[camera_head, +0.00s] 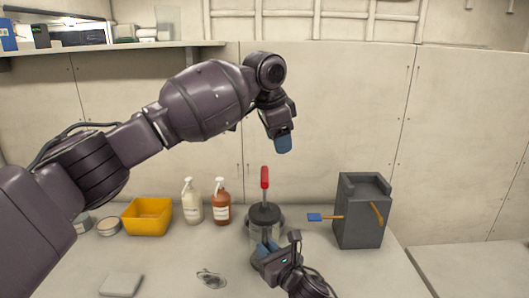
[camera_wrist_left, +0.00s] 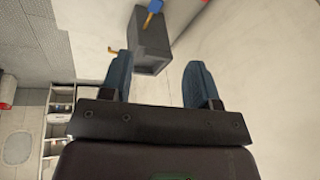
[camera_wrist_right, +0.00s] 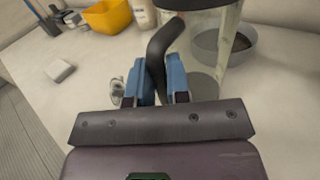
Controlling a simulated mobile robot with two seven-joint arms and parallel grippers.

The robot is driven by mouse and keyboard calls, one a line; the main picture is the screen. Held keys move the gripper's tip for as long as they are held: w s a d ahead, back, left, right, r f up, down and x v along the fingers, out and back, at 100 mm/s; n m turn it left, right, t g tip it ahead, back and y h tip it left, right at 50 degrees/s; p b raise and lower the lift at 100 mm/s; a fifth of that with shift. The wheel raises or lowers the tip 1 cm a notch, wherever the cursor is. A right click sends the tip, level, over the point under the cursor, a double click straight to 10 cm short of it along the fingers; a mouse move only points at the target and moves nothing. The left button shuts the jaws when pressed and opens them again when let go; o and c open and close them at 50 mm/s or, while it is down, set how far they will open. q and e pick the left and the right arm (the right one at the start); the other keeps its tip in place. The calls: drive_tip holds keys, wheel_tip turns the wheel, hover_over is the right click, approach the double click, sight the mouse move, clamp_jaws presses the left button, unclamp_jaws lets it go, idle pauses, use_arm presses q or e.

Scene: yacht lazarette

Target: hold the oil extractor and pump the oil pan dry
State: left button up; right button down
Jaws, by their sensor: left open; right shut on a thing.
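The oil extractor (camera_head: 264,213) stands on the bench, a clear cylinder with a black lid and an upright red pump handle (camera_head: 265,178). My right gripper (camera_head: 265,249) is shut on its curved black side handle (camera_wrist_right: 160,48), with the blue fingers on either side in the right wrist view. My left gripper (camera_head: 283,145) is open and empty in the air, above and slightly right of the red handle. A grey round pan (camera_wrist_right: 248,58) with something dark in it sits behind the extractor in the right wrist view; it is mostly hidden in the head view.
A dark grey block (camera_head: 358,213) with orange levers and a blue pad stands to the right. A yellow bin (camera_head: 147,217), a white bottle (camera_head: 192,203) and a brown bottle (camera_head: 221,204) stand to the left. A pale block (camera_head: 121,284) and a small metal item (camera_head: 210,278) lie in front.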

sight(265, 176)
use_arm(q)
drive_tip(key=a+f+m+g, duration=0.1)
drive_tip(key=m, duration=0.4)
drive_tip(key=f+m+y, duration=0.1)
drive_tip(key=m, duration=0.4)
drive_tip(key=w+a+f+m+g+y, duration=0.1)
drive_tip(key=m, duration=0.4)
drive_tip(key=shift+w+a+f+g, duration=0.1)
drive_tip(key=shift+a+f+g, duration=0.2)
drive_tip(key=shift+f, duration=0.1)
drive_tip(key=m, duration=0.2)
drive_tip(key=shift+a+m, duration=0.2)
drive_tip(key=shift+m, duration=0.1)
drive_tip(key=m, duration=0.3)
drive_tip(key=shift+a, duration=0.1)
drive_tip(key=shift+f, duration=4.05)
drive_tip(key=shift+c, duration=0.4)
clamp_jaws()
